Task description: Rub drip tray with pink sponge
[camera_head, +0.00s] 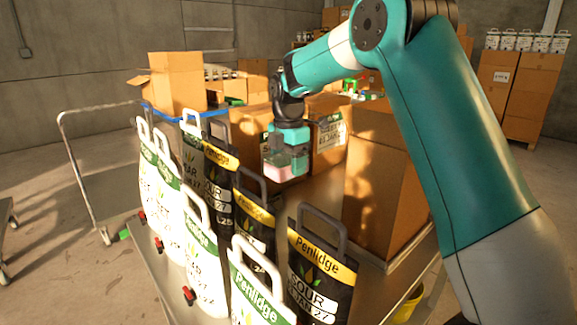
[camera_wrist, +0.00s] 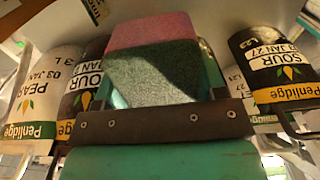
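The pink sponge (camera_head: 284,173) is in my gripper (camera_head: 287,160), above a grey metal surface (camera_head: 321,193) among the bag-like containers and boxes. In the wrist view the sponge (camera_wrist: 150,62) shows a pink end and a speckled grey-green face, and my gripper (camera_wrist: 155,90) is shut on it. A gap seems to show below the sponge; contact with the metal is not clear. No separate drip tray is plain to see; the metal surface may be it, but I cannot tell.
White Penlidge containers (camera_head: 200,255) and black ones (camera_head: 320,268) with handles crowd the front and left. A tall cardboard box (camera_head: 380,195) stands right of my gripper, more boxes (camera_head: 328,140) behind. A cart rail (camera_head: 88,190) stands at left.

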